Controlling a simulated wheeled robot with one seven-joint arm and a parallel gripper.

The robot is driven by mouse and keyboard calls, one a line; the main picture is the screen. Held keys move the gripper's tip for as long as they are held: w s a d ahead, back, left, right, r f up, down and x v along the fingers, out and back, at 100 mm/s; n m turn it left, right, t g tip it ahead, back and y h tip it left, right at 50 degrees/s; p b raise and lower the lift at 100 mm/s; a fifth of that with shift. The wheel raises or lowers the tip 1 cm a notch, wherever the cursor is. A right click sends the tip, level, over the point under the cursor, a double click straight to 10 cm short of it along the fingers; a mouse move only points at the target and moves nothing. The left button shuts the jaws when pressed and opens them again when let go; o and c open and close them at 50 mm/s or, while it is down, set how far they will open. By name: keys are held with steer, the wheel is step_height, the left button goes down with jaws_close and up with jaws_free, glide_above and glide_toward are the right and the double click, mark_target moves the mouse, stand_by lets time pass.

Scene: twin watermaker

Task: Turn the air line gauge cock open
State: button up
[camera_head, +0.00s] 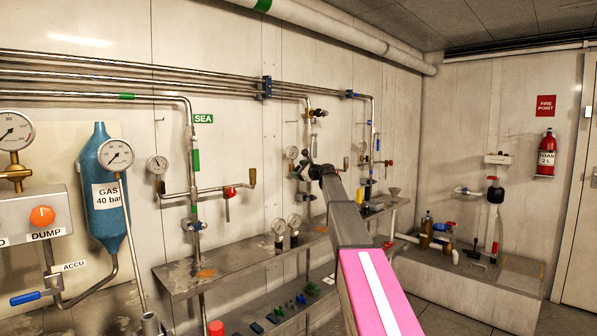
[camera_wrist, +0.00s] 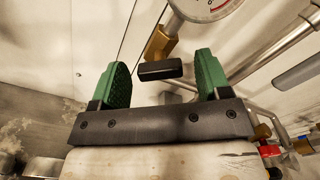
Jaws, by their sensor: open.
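In the wrist view a gauge (camera_wrist: 200,8) with a white dial shows at the top edge, partly cut off. Below it is a brass cock body (camera_wrist: 161,45) with a black bar handle (camera_wrist: 160,71). The handle lies nearly level across the picture. My gripper (camera_wrist: 160,62) is open, with one green finger on each side of the handle and a visible gap to both. I cannot tell how deep the handle sits between the fingers. In the head view my arm reaches to the pipework at the wall, and its dark end covers part of the fittings there.
Steel pipes (camera_wrist: 285,45) run at the right in the wrist view, with a red-handled valve (camera_wrist: 270,150) below. A red-handled valve (camera_head: 230,192) is to the left.

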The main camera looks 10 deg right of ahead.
steer(key=shift+w+a, duration=0.15)
steer(key=shift+w, duration=0.05)
steer(key=c, duration=0.9)
steer(key=shift+n, duration=0.4)
steer(key=n, duration=0.4)
steer(key=shift+n, duration=0.4)
steer(key=n, duration=0.4)
steer(key=shift+n, duration=0.3)
steer(key=shift+s, duration=0.1)
